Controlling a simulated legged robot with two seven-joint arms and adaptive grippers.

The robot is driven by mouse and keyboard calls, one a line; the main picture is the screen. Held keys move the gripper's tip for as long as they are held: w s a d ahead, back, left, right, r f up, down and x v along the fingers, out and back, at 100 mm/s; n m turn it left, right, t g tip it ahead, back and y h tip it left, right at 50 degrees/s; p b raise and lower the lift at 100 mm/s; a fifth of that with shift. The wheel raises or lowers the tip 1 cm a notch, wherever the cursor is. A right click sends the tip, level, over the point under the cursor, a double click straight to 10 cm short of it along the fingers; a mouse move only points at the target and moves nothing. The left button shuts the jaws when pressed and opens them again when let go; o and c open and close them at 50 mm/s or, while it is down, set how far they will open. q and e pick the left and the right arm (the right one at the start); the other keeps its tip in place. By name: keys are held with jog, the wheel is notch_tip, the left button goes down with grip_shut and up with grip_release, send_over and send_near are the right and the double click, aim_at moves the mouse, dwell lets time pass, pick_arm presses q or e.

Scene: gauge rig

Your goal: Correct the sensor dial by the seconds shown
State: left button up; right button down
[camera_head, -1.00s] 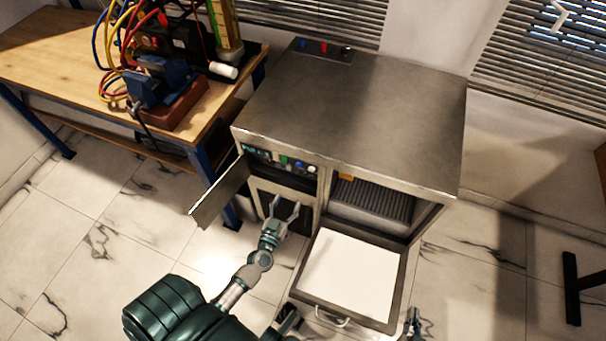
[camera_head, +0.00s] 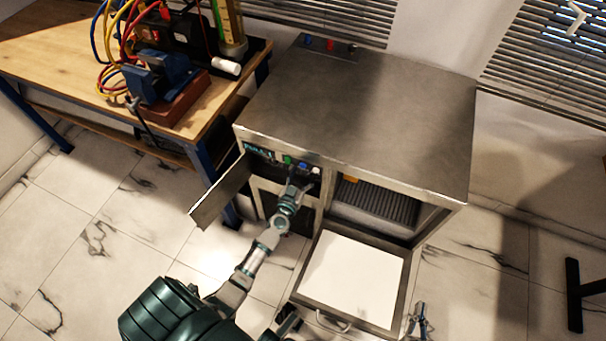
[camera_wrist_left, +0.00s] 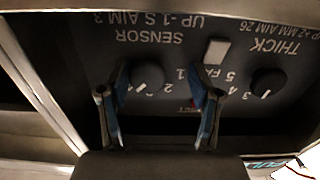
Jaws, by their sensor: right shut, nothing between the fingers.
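The sensor dial (camera_wrist_left: 148,76) is a dark round knob with a white pointer on a black panel in the left wrist view. Upside-down lettering above it reads "SENSOR UP -1 S AIM 3", with numbers around the knob. My left gripper (camera_wrist_left: 162,92) is open, its two blue-tipped fingers on either side of the dial, the left finger closer to it. Contact cannot be told. In the head view my left gripper (camera_head: 300,183) is at the cabinet's control panel (camera_head: 262,154), partly covering it. My right gripper (camera_head: 418,318) is shut and empty, low beside the drawer.
A second dial, marked THICK (camera_wrist_left: 268,83), and a pale square button (camera_wrist_left: 217,51) are close to the sensor dial. The cabinet (camera_head: 370,110) has an open door (camera_head: 220,192) left of my left arm and a pulled-out white-topped drawer (camera_head: 350,275) to the right. A workbench (camera_head: 50,65) stands left.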

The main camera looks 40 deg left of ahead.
pick_arm(q)
jog(key=shift+d+r, duration=0.15)
jog(key=shift+d, duration=0.5)
jog(key=c, duration=0.8)
jog(key=shift+w+d+r, duration=0.1)
jog(key=shift+d, duration=0.25)
jog(key=shift+c, duration=1.3)
jog(key=shift+a, duration=0.5)
jog(key=shift+d, duration=0.25)
pick_arm(e)
jog(key=shift+d+f, duration=0.1)
jog(key=shift+d, duration=0.65)
pick_arm(q)
jog(key=shift+a, duration=0.15)
pick_arm(e)
jog(key=shift+s+a, duration=0.1)
jog(key=shift+a, duration=0.05)
